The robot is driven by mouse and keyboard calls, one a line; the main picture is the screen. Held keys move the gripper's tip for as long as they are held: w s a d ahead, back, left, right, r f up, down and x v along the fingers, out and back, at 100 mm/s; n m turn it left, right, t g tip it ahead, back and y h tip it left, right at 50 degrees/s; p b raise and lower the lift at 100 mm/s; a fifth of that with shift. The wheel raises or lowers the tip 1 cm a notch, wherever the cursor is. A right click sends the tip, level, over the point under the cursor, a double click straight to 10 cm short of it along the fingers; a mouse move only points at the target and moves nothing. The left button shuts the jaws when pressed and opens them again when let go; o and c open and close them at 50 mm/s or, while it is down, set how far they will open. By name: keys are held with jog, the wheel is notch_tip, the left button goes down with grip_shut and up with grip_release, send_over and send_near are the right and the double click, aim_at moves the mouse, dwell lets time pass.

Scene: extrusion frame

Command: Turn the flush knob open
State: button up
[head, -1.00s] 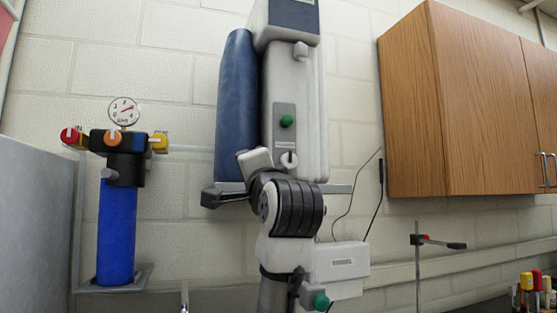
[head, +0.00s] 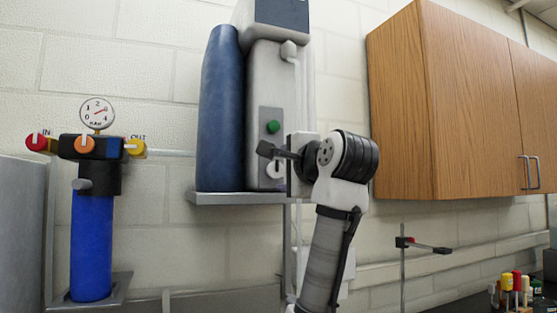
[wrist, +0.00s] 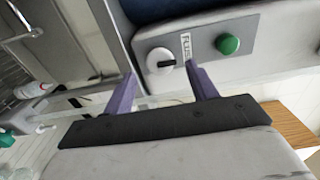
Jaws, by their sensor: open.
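The flush knob (wrist: 160,60) is a round white dial with a short dark mark on it, beside a label that reads as flush, on a grey panel. In the head view the knob (head: 276,170) is partly hidden behind my gripper. My gripper (wrist: 163,88) is open, with its two purplish fingers pointing toward the panel. The knob lies just beyond and between the fingertips in the wrist view, and nothing is held. In the head view my gripper (head: 268,150) is side-on in front of the panel; whether it touches the knob I cannot tell.
A green button (head: 273,127) sits on the same panel above the knob. A blue cylinder (head: 220,110) stands left of the panel on a grey shelf (head: 230,198). A blue filter (head: 92,240) with red, orange and yellow knobs is further left. A wooden cabinet (head: 400,110) hangs at right.

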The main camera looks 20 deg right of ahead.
aim_at(277, 170)
jog(key=shift+w+a+p, duration=0.1)
jog(key=shift+w+p, duration=0.4)
jog(key=shift+w, duration=1.4)
jog(key=c, duration=1)
